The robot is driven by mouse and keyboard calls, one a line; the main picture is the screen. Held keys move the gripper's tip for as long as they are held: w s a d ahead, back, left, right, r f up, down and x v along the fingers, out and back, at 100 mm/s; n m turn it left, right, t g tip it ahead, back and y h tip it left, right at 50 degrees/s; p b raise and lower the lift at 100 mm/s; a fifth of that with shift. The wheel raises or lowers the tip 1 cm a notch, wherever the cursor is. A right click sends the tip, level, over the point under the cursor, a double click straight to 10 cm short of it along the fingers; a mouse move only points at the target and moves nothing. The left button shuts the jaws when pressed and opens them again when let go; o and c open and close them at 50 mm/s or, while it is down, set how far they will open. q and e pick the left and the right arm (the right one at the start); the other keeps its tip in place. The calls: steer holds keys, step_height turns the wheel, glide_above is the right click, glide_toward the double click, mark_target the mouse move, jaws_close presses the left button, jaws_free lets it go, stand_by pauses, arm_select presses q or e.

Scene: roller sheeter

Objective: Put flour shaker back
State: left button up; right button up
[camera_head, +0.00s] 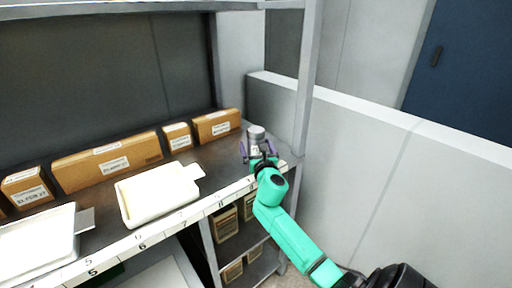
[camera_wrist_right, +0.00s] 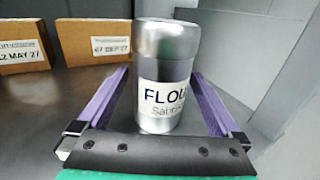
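The flour shaker (camera_head: 256,134) is a silver cylinder with a white label, upright at the right end of the shelf. In the right wrist view the shaker (camera_wrist_right: 166,70) shows a label starting "FLOU". My right gripper (camera_head: 258,150) is around it, one purple finger on each side. In the right wrist view my right gripper (camera_wrist_right: 160,75) is open, with a clear gap between the left finger and the shaker; contact on the right side is hard to tell. The shaker's base is partly hidden in the head view. My left gripper is not in view.
Labelled cardboard boxes (camera_head: 217,125) line the back of the shelf (camera_head: 190,213). White trays (camera_head: 157,194) stand on it to the left. A grey post (camera_head: 306,80) rises at the right end, beside a pale low wall (camera_head: 370,150). More boxes sit on lower shelves.

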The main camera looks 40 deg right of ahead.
steer(key=shift+r, duration=0.25)
steer(key=shift+s+a+f, duration=0.15)
steer(key=shift+s, duration=0.15)
steer(key=v, duration=1.1)
steer(key=shift+s, duration=0.2)
steer(key=shift+a, duration=0.1)
